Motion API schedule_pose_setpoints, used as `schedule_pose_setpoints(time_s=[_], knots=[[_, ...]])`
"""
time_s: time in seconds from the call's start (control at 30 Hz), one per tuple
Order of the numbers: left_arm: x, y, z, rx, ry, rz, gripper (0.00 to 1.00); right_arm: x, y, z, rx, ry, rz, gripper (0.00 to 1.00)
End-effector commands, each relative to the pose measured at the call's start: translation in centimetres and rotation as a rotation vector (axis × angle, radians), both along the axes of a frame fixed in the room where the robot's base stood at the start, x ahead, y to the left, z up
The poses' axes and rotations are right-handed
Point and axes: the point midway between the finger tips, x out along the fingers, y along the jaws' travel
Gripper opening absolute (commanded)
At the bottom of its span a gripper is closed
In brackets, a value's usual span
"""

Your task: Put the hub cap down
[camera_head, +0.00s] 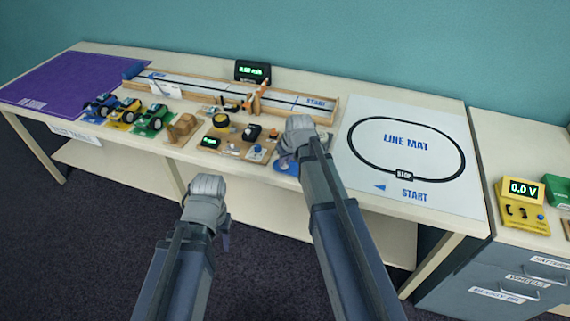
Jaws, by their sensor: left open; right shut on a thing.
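My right gripper (286,160) is shut over the front edge of the table, just left of the white line mat. What it holds is mostly hidden by my wrist and too small to make out; I take it to be the hub cap. My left gripper (226,238) is open and empty, low in front of the table's edge, with its fingers mostly hidden behind my wrist. A brown board (232,152) with small parts and a green display lies left of my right gripper.
Blue, yellow (124,112) and green (153,121) toy cars stand at the left by a purple mat (65,78). A wooden-edged track (205,92) runs along the back. The line mat (405,160) is clear. A yellow meter (522,203) stands on the right cabinet.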

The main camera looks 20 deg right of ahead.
Motion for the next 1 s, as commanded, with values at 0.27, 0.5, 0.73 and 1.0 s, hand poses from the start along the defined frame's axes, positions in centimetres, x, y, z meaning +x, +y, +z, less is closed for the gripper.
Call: schedule_pose_setpoints(time_s=[0.27, 0.5, 0.73, 1.0], knots=[[0.0, 0.0, -0.3, 0.0, 0.0, 0.0, 0.5, 0.0, 0.0, -0.3, 0.0, 0.0, 0.0, 0.0], [0.0, 0.0, -0.2, 0.0, 0.0, 0.0, 0.5, 0.0, 0.0, -0.2, 0.0, 0.0, 0.0, 0.43], [0.0, 0.0, -0.2, 0.0, 0.0, 0.0, 0.5, 0.0, 0.0, -0.2, 0.0, 0.0, 0.0, 0.47], [0.0, 0.0, 0.7, 0.0, 0.0, 0.0, 0.5, -0.2, 0.0, 0.7, 0.0, 0.0, 0.0, 0.47]])
